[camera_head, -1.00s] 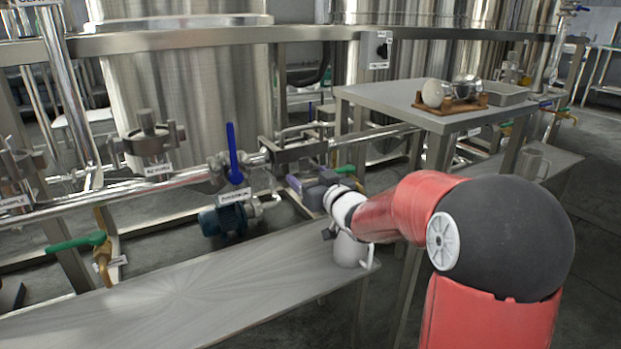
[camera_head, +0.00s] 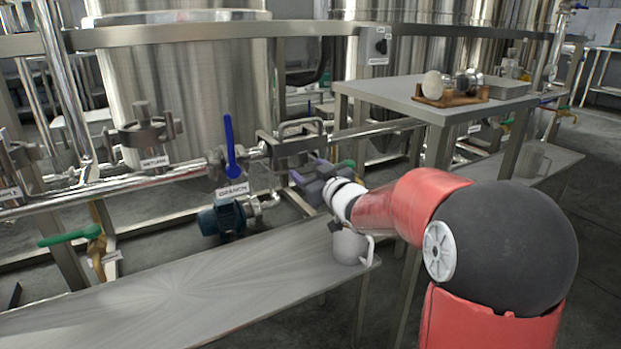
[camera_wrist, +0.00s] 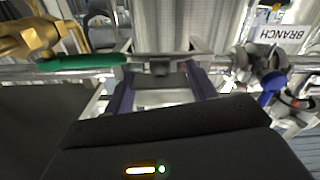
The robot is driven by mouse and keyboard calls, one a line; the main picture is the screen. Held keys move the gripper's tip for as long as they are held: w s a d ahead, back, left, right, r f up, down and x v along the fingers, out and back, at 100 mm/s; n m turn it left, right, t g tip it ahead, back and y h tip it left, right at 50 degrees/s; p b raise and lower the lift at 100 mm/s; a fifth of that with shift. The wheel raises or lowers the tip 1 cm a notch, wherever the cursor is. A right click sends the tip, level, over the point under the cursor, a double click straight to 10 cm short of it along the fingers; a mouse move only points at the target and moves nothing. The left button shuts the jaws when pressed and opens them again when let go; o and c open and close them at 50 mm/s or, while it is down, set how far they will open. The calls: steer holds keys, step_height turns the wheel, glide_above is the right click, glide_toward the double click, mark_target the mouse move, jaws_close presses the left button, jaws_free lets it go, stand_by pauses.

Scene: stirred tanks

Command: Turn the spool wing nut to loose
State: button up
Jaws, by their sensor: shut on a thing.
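A grey steel spool clamp (camera_head: 290,146) sits on the horizontal pipe in the head view, right of the blue-handled branch valve (camera_head: 231,150). My gripper (camera_head: 307,172) reaches to just below and right of this clamp, its purple-grey fingers pointing up and left. In the wrist view my gripper (camera_wrist: 163,90) has its two purple fingers on either side of a small grey metal piece (camera_wrist: 161,80), which appears to be the spool wing nut. My gripper is shut on it. Its outline and the exact contact are partly hidden by the fingers and the dark gripper body.
A steel bench (camera_head: 180,290) runs across the front, with a grey mug (camera_head: 349,247) under my wrist. A raised table (camera_head: 400,92) at right holds a wooden rack (camera_head: 450,98). A return clamp (camera_head: 150,137) and green-handled valve (camera_head: 75,239) stand left; a blue pump (camera_head: 222,219) is below.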

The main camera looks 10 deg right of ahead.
steer(key=o, duration=0.8)
steer(key=shift+a, duration=0.4)
steer(key=shift+s+d, duration=0.1)
steer(key=shift+d, duration=0.05)
steer(key=shift+s+d, duration=0.15)
steer(key=shift+s, duration=0.15)
steer(key=v, duration=0.7)
steer(key=shift+p, duration=0.4)
